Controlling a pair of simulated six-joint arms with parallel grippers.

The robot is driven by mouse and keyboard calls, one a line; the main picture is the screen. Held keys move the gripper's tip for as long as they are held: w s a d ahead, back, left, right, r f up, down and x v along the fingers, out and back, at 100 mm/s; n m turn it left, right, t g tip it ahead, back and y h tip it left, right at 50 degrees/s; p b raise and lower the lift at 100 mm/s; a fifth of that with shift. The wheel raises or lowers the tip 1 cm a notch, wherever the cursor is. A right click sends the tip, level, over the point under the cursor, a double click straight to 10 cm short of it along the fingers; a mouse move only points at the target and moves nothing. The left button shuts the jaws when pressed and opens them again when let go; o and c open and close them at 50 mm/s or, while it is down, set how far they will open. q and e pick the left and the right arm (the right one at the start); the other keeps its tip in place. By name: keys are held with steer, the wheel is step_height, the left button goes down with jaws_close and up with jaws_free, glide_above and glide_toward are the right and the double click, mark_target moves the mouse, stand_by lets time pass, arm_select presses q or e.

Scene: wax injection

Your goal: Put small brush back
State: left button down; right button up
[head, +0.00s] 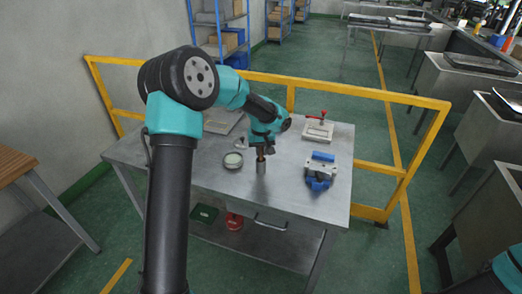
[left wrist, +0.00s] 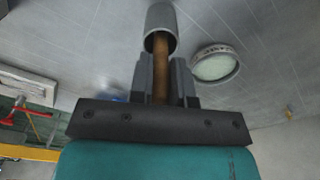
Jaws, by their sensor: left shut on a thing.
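My left gripper (head: 262,147) is above the metal table, pointing down. It is shut on the brown handle of the small brush (head: 261,153). In the left wrist view the brush handle (left wrist: 161,65) runs between the two fingers (left wrist: 163,80). The handle's far end passes into the mouth of a grey metal cylinder (left wrist: 160,25). That cylinder (head: 261,167) stands upright on the table directly below the gripper. The brush's lower end is hidden inside it. My right gripper is not in view.
A round dish (head: 233,160) lies just left of the cylinder. A blue and grey clamp-like block (head: 320,170) is to the right, and a white fixture with a red handle (head: 318,130) is behind it. A flat tray (head: 220,122) lies at the back left. The table front is clear.

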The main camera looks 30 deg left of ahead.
arm_select(q)
steer(key=shift+f, duration=0.1)
steer(key=c, duration=1.1)
jaws_free()
steer(key=r, duration=1.2)
steer(key=shift+s+d+r, duration=0.15)
steer(key=shift+s+d, duration=0.05)
steer(key=shift+s, duration=0.15)
